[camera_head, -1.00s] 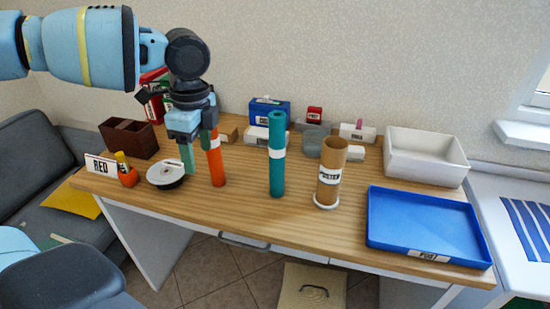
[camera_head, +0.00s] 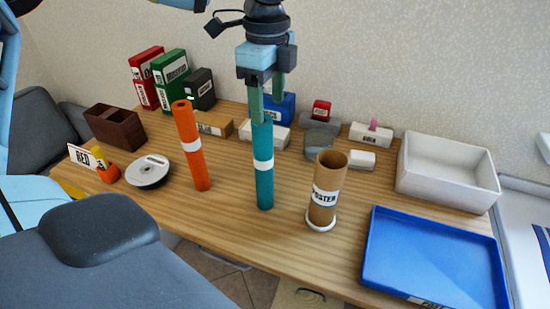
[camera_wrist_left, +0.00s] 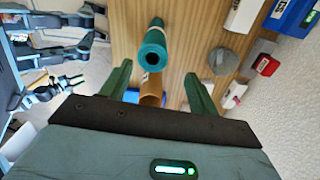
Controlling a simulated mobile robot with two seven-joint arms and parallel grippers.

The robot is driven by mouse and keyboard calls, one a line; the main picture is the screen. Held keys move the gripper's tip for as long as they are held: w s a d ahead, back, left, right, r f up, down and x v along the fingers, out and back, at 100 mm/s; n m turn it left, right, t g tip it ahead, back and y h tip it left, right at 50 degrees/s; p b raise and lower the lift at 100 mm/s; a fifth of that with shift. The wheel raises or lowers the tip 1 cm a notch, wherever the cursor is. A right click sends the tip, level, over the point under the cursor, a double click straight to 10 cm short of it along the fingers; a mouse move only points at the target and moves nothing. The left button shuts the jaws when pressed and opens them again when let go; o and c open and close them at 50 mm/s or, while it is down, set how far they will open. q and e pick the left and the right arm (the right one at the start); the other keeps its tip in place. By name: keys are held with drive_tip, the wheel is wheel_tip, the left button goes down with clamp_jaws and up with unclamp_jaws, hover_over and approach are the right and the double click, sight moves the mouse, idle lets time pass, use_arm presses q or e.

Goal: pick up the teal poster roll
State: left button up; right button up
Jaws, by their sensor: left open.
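The teal poster roll (camera_head: 264,187) stands upright on the wooden table, with a white band round its middle. My left gripper (camera_head: 267,107) is open and points down at the roll's top end, which is partly hidden behind a finger in the head view. In the left wrist view the roll (camera_wrist_left: 155,36) shows its hollow end between the lines of the two spread fingers (camera_wrist_left: 158,88), with a gap on each side. I see no contact. My right gripper is not in view.
An orange roll (camera_head: 190,150) stands left of the teal one. A brown poster tube (camera_head: 325,190) on a white base stands close on its right. A blue tray (camera_head: 432,255) and white bin (camera_head: 447,180) are at the right. A disc spindle (camera_head: 148,172) lies left.

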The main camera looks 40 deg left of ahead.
sight(262, 134)
use_arm(q)
drive_tip(key=shift+s, duration=0.55)
drive_tip(key=shift+f, duration=0.9)
drive_tip(key=shift+w+f, duration=0.15)
drive_tip(key=shift+f, duration=0.15)
drive_tip(key=shift+a+f, duration=0.1)
drive_tip(key=shift+f, duration=0.05)
drive_tip(key=f, duration=0.4)
drive_tip(key=shift+s+a+f, duration=0.2)
drive_tip(key=shift+s+f, duration=0.05)
drive_tip(key=shift+f, duration=0.15)
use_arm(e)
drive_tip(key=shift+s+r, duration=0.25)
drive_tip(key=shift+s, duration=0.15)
use_arm(q)
drive_tip(key=c, duration=1.3)
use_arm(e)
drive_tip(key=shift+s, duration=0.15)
use_arm(q)
drive_tip(key=shift+r, duration=0.1)
